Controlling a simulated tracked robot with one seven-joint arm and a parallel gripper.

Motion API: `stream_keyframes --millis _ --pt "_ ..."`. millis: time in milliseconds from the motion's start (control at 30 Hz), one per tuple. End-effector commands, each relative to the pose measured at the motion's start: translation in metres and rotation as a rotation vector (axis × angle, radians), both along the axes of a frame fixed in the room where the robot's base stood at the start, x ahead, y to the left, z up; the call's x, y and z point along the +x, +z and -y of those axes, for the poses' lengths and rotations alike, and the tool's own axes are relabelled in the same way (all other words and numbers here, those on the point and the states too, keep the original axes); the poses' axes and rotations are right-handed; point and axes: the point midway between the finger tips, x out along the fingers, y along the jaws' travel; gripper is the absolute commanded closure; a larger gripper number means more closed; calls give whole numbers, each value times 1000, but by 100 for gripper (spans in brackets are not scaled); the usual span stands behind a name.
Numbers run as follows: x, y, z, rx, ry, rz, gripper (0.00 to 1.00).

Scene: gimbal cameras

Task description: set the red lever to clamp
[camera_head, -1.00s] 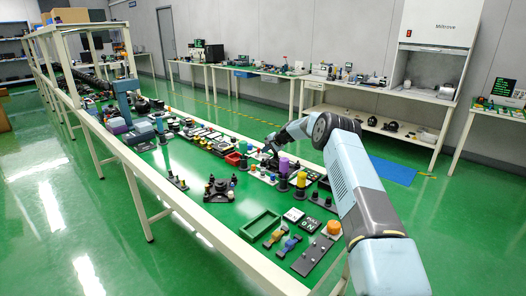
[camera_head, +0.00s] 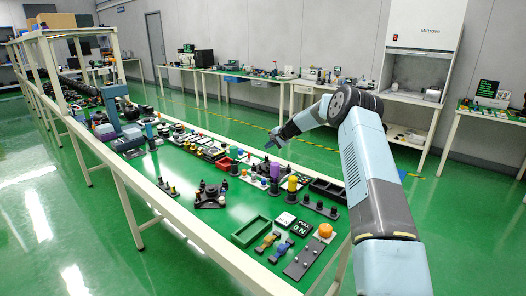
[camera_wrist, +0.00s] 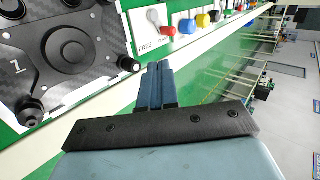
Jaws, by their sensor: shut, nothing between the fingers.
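In the wrist view, a white plate (camera_wrist: 146,45) marked FREE lies at the top centre, with a pale rounded knob (camera_wrist: 154,16) and a red knob (camera_wrist: 168,31) at its right edge. The red knob appears to be the red lever's end; how its arm lies is hard to tell. My gripper (camera_wrist: 153,68) is shut and empty, its fingertips just below the plate in the picture and apart from the red knob. In the head view my gripper (camera_head: 269,143) is over the far side of the green table; the lever is too small to make out there.
A dark plate with round black knobs (camera_wrist: 68,50) fills the wrist view's upper left. A row of coloured knobs, including a yellow one (camera_wrist: 203,20) and a blue one (camera_wrist: 215,16), runs to the right.

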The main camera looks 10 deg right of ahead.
Motion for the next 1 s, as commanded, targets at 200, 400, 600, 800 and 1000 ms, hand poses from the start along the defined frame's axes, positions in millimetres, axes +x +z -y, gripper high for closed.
stream_keyframes --millis 200,400,600,800,1000 --pt "-13 16 13 1 -1 -1 100" --pt "-16 19 15 0 0 -2 100" --pt "-15 19 15 0 0 -2 100" --pt "-22 34 10 -22 20 6 100" --pt "-56 85 -8 -111 96 23 100"
